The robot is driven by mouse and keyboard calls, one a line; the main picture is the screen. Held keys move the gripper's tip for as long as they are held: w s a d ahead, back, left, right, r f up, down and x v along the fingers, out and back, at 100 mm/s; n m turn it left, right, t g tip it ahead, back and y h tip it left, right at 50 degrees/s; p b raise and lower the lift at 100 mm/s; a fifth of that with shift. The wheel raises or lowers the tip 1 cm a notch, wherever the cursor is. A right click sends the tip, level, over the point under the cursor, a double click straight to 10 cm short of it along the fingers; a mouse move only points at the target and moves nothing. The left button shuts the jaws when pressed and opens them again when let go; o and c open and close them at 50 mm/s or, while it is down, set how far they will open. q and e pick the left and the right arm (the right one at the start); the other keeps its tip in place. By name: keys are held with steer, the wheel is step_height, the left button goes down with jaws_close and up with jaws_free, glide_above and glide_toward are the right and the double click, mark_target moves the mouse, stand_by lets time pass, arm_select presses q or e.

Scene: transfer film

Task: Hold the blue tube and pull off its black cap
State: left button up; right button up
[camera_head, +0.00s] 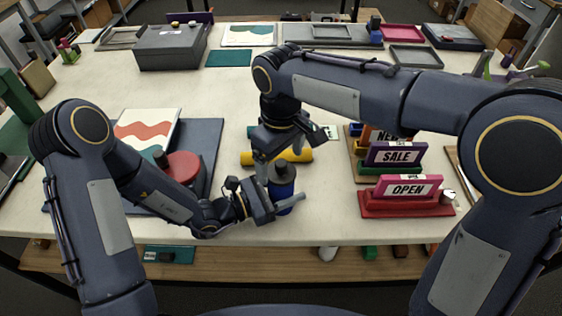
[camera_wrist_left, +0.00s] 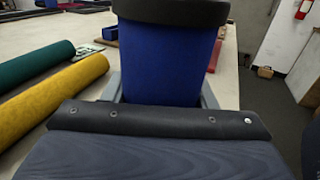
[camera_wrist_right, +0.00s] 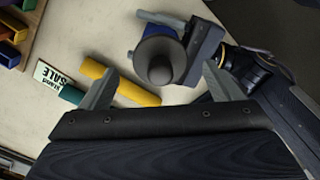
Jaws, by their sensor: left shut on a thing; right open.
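The blue tube (camera_head: 283,190) stands near the front edge of the table, with its black cap (camera_head: 281,172) on top. My left gripper (camera_head: 279,205) is shut on the tube's body. In the left wrist view the blue tube (camera_wrist_left: 166,62) is between the fingers, with the black cap (camera_wrist_left: 172,10) along the top edge. My right gripper (camera_head: 274,165) is open above the cap, pointing down. In the right wrist view the round black cap (camera_wrist_right: 160,60) lies between and beyond the open fingers (camera_wrist_right: 160,85), and the fingers do not appear to touch it.
A yellow roll (camera_head: 297,157) and a green roll (camera_wrist_left: 35,62) lie behind the tube. SALE (camera_head: 396,154) and OPEN (camera_head: 407,190) sign blocks stand to the right. A red round object (camera_head: 184,166) sits on a dark mat (camera_head: 207,135) at left.

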steer(key=shift+f, duration=0.9)
steer(key=shift+c, duration=0.2)
steer(key=c, duration=1.2)
steer(key=shift+o, duration=0.2)
steer(key=shift+r, duration=0.2)
steer(key=shift+r, duration=0.95)
